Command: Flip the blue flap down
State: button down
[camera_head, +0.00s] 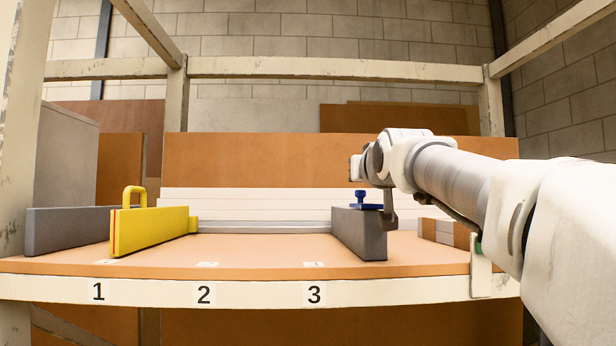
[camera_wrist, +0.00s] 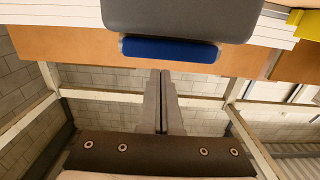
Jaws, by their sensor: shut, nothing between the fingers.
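The blue flap (camera_head: 367,206) shows as a flat, roughly level blue plate at the top of a dark grey block (camera_head: 362,234), behind number 3. A small blue knob stands above it. In the wrist view the flap (camera_wrist: 170,50) is a blue strip along the edge of the grey block (camera_wrist: 180,16). My gripper (camera_wrist: 163,72) is shut and empty, its fingertips just beside the blue strip; I cannot tell whether they touch it. In the head view my gripper (camera_head: 391,224) points down at the right side of the flap, and its fingers are partly hidden.
A yellow block with a handle (camera_head: 150,229) stands behind number 1, with a grey block (camera_head: 65,229) to its left. A pale rail (camera_head: 265,227) runs between the yellow and dark grey blocks. The orange shelf (camera_head: 260,255) in front is clear. Frame posts stand around.

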dwell(0.4)
jog(key=s+r+p, duration=0.2)
jog(key=s+r, duration=0.5)
jog(key=r, duration=0.4)
jog(key=shift+p, duration=0.35)
